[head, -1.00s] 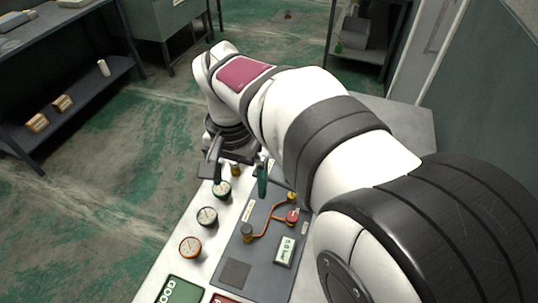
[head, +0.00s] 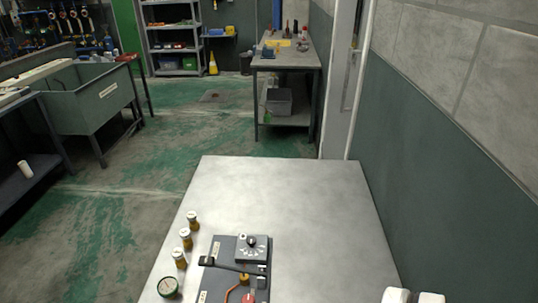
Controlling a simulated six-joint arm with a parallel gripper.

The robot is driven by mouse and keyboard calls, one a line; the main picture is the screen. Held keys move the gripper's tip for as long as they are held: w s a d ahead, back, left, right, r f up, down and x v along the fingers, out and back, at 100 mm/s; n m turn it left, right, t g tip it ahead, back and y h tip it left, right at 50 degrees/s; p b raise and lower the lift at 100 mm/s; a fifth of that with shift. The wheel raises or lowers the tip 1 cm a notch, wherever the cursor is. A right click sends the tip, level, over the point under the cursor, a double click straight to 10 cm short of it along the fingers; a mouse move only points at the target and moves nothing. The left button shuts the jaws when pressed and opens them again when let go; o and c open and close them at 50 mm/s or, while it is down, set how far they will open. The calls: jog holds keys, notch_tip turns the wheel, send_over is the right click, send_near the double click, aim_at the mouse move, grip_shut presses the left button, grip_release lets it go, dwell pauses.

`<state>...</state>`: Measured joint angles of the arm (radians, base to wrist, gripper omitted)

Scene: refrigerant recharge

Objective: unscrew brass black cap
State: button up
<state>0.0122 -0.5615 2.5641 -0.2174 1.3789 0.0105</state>
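The dark grey panel (head: 222,283) lies at the bottom edge of the head view, cut off by the frame. On it are a knob plate (head: 252,248), a black bar across its width, a piece of orange pipe (head: 231,293) with a brass fitting (head: 245,278), and part of a red piece (head: 249,296). I cannot make out the brass black cap in this view; the near part of the panel is outside the frame. My gripper is not in view. A white piece (head: 413,296) at the bottom right may be part of my arm.
Several small items stand left of the panel: three amber bottles with pale caps (head: 185,238) and a round gauge (head: 168,287). The grey tabletop (head: 310,215) is bare behind and right of the panel. A green wall (head: 420,190) runs along the right. Another workbench (head: 288,62) stands behind.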

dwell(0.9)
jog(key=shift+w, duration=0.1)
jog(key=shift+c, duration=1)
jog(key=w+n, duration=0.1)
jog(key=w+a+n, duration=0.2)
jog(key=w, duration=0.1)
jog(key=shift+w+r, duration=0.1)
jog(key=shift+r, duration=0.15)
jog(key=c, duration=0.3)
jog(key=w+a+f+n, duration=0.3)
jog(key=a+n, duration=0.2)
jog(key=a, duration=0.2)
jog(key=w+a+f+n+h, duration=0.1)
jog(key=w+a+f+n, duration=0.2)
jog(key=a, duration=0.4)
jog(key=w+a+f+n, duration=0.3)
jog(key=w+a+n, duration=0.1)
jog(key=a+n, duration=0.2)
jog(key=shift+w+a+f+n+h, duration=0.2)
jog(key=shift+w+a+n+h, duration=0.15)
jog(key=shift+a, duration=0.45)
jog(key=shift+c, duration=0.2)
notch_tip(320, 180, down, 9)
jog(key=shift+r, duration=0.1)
